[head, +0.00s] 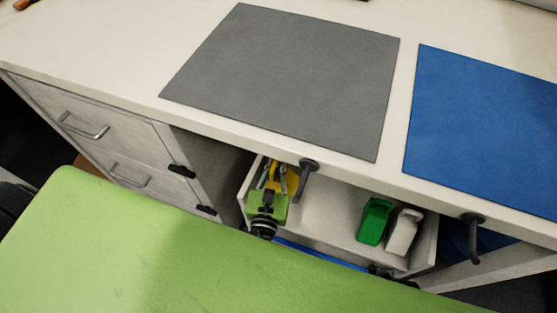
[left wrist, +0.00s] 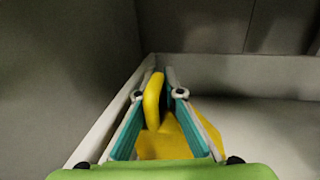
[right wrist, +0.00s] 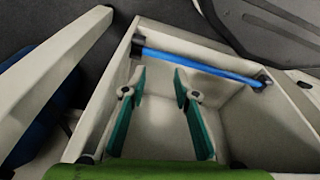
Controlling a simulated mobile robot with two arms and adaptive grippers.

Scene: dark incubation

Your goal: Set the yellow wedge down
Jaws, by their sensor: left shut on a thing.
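The yellow wedge (head: 291,180) is in the left end of the open white drawer (head: 322,207) in the head view. In the left wrist view, its upright part (left wrist: 153,100) stands between the teal fingers of my left gripper (left wrist: 161,88), which is shut on it. Its lower part spreads below, close to the drawer's corner. My left gripper (head: 277,172) reaches down into the drawer and partly hides the wedge. My right gripper (right wrist: 157,82) is open and empty in the right wrist view, with a white-walled compartment around it. The head view does not show it.
A green block (head: 374,222) and a white block (head: 403,231) stand at the drawer's right end. The drawer's middle floor is clear. The counter above holds a grey mat (head: 290,75) and a blue mat (head: 490,130). A blue bar (right wrist: 205,66) crosses the compartment's end.

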